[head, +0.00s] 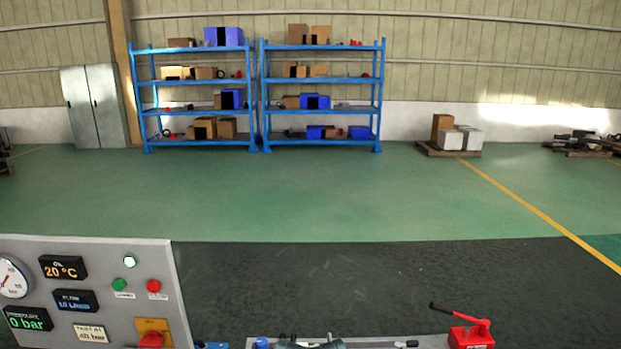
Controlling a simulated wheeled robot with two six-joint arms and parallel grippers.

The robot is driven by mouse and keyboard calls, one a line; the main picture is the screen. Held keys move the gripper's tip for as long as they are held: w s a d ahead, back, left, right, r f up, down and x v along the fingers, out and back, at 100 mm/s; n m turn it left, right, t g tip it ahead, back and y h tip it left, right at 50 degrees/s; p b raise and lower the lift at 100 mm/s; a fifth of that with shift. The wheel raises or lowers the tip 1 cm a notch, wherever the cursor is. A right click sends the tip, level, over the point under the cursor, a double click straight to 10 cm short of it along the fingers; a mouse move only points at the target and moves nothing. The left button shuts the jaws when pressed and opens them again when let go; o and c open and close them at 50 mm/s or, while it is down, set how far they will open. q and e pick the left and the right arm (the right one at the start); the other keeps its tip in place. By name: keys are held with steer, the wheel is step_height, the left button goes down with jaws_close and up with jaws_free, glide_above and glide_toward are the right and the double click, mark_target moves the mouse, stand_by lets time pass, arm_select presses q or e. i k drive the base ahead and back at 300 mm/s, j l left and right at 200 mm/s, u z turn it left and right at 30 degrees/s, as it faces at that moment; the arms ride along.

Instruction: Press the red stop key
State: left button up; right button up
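A grey control panel (105,262) stands at the lower left in the head view. A round red key (153,286) sits on its right side, with a small label under it too small to read. A green key (119,284) is just left of it, and a lit white lamp (130,262) is above them. A larger red knob (150,340) on a yellow plate is at the bottom edge, partly cut off. Neither of my grippers is in view.
A bench strip (430,342) along the bottom edge carries a red device with a lever (471,334) and a dark, rod-like part. Blue shelves (320,110) with boxes and a pallet (450,151) stand far back. The floor between is clear.

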mark_target(153, 286)
steer(key=j+u, duration=0.35)
steer(key=k+j+u, duration=0.1)
steer(key=j+u, duration=0.55)
steer(key=j, duration=0.1)
